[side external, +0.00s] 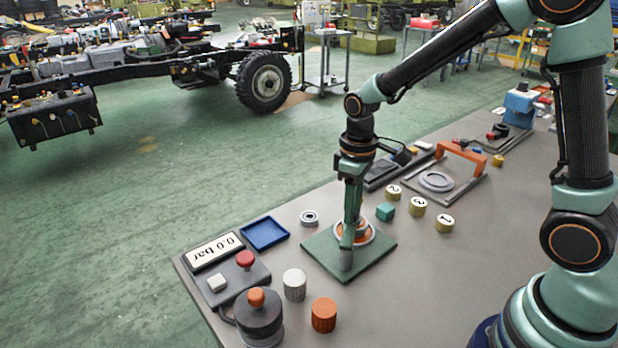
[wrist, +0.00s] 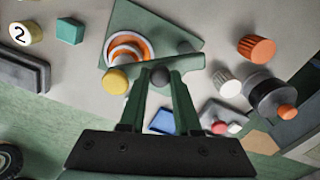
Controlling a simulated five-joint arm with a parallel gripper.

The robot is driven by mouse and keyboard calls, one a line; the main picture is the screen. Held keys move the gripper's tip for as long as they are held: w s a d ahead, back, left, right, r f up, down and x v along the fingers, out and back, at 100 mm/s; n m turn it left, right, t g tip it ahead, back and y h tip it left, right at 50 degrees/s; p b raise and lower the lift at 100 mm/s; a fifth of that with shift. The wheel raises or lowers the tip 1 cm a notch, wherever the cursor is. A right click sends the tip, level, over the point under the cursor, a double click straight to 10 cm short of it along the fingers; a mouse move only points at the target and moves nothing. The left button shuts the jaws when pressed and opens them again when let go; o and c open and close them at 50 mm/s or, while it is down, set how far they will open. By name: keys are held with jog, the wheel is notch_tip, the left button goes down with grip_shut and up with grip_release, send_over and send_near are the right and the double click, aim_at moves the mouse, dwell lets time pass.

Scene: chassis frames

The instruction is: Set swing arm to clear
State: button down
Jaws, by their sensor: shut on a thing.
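The swing arm is a dark green bar (wrist: 190,63) over a green base plate (side external: 318,252). In the wrist view it runs across, just beyond my fingertips, with its right end near a plate edge. A dark ball knob (wrist: 160,77) sits between my fingertips. My gripper (wrist: 160,80) is shut on this knob. In the side view my gripper (side external: 351,222) points down over the plate and hides much of the bar. An orange and white ringed part (wrist: 128,49) lies on the plate, partly covered by the bar.
A yellow cylinder (wrist: 116,82) stands close to my left finger. A teal block (side external: 385,211) and numbered yellow cylinders (side external: 417,206) stand right of the plate. A blue tray (side external: 265,233), a white knob (side external: 294,285) and an orange knob (side external: 323,314) are left and in front.

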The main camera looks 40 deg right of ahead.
jog(key=shift+w+a+n, duration=0.35)
jog(key=shift+a+n, duration=0.55)
jog(key=shift+n, duration=1.5)
jog(key=shift+w+a+n, duration=0.3)
jog(key=shift+a+n, duration=0.6)
jog(key=shift+n, duration=1.5)
jog(key=shift+w+a+n, duration=0.35)
jog(key=shift+a+n, duration=0.55)
jog(key=shift+n, duration=1.5)
jog(key=shift+a, duration=0.1)
jog(key=c, duration=0.6)
grip_release()
jog(key=shift+s, duration=0.1)
notch_tip(320, 180, up, 12)
jog(key=shift+r, duration=0.1)
